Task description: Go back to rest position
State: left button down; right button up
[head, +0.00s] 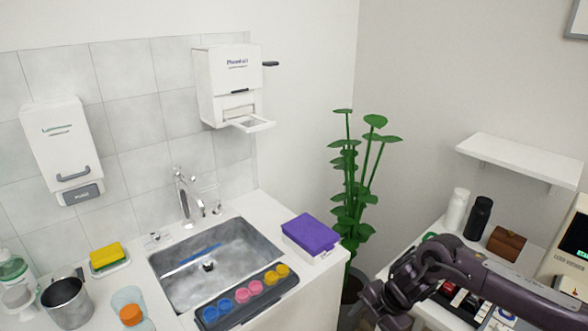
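My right arm comes in from the lower right, over the table on the right. Its dark gripper (376,304) hangs at the table's left end, in front of the plant pot. Its fingers are small and dark, so I cannot tell whether they are open or shut, and I see nothing clearly held. My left arm and gripper are not in view.
A counter holds a sink (215,262), a grey tray with coloured rings (210,315), a purple box (311,233), a sponge (106,256) and a metal mug (66,303). A plant (350,190) stands between counter and table. Two bottles (478,218) stand under a shelf (520,158).

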jog(key=w+a+f+m+t+y, duration=0.1)
jog(key=a+f+m+y, duration=0.2)
jog(key=f, duration=0.4)
jog(key=w+a+f+m+t, duration=0.2)
jog(key=a+f+m, duration=0.2)
jog(key=f, duration=0.2)
jog(key=s+d+f+m+t+h, duration=0.1)
jog(key=s+d+f+m, duration=0.2)
jog(key=f, duration=0.5)
jog(key=s+d+f+m+h, duration=0.1)
jog(key=s+f+m, duration=0.35)
jog(key=f, duration=0.35)
jog(key=s+d+f+m+g+h, duration=0.1)
jog(key=s+f, duration=0.4)
jog(key=s, duration=0.8)
jog(key=s+d+f+m+g+h, duration=0.2)
jog(key=s+d+f+m, duration=0.2)
jog(key=s, duration=0.8)
jog(key=s+d+f+m+g+h, duration=0.1)
jog(key=s+d+f, duration=0.3)
jog(key=s+f, duration=0.4)
jog(key=s+m+h, duration=0.1)
jog(key=s, duration=0.4)
jog(key=shift+s+d+g, duration=0.3)
jog(key=shift+d, duration=0.1)
